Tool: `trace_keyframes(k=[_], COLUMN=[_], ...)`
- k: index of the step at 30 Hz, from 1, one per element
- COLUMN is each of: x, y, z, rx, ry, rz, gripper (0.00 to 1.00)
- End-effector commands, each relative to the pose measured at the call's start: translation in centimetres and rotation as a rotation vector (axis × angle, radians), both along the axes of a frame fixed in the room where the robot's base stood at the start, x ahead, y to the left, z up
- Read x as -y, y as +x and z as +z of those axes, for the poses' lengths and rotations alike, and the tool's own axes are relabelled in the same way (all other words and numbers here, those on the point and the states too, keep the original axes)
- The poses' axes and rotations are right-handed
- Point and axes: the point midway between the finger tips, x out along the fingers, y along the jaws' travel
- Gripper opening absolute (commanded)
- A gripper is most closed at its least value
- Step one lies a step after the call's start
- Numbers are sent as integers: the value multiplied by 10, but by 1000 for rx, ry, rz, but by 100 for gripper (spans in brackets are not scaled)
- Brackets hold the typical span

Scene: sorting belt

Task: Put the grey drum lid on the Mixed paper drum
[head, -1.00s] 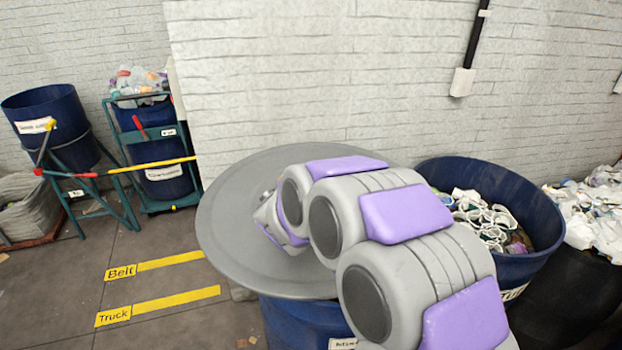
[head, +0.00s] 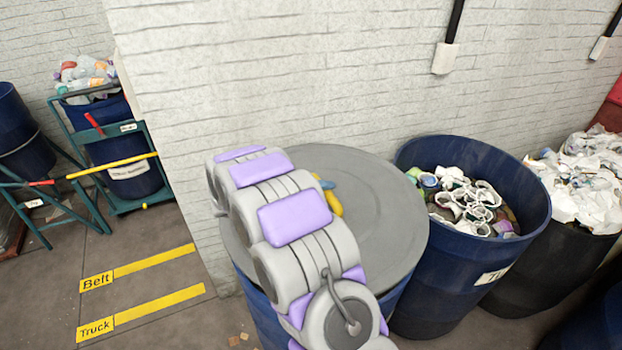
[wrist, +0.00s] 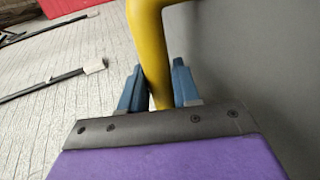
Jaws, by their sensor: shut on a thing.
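The round grey lid (head: 375,222) is in the middle of the head view, over a blue drum (head: 262,318). I cannot tell whether it touches that drum's rim. My gripper (head: 328,189) is at the lid's upper side, partly hidden by my arm. In the wrist view, my gripper's blue fingers (wrist: 158,88) are shut on the lid's yellow handle (wrist: 150,45), with the grey lid surface (wrist: 255,70) to the right. No label reading Mixed paper is legible.
An open blue drum (head: 420,290) of mixed waste stands just right of the lid. A black container (head: 545,270) heaped with white paper stands beyond it. A white brick wall (head: 290,70) is behind. Floor with yellow Belt and Truck markings (head: 160,305) is clear at left.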

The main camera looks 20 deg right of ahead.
Motion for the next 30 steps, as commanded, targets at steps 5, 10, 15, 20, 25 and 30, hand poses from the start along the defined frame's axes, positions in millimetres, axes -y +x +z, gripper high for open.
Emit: trace_keyframes(k=[5, 10, 15, 20, 25, 30], x=[-3, -9, -10, -5, 0, -5], y=[-3, -4, -3, -3, -3, -3], z=[-4, -14, -30, -45, -58, -66], rx=[4, 1, 0, 1, 2, 3], ry=[-5, -12, -14, -8, -4, -8], rz=[-28, -29, -26, -28, -27, -27], gripper=[0, 0, 0, 0, 0, 0])
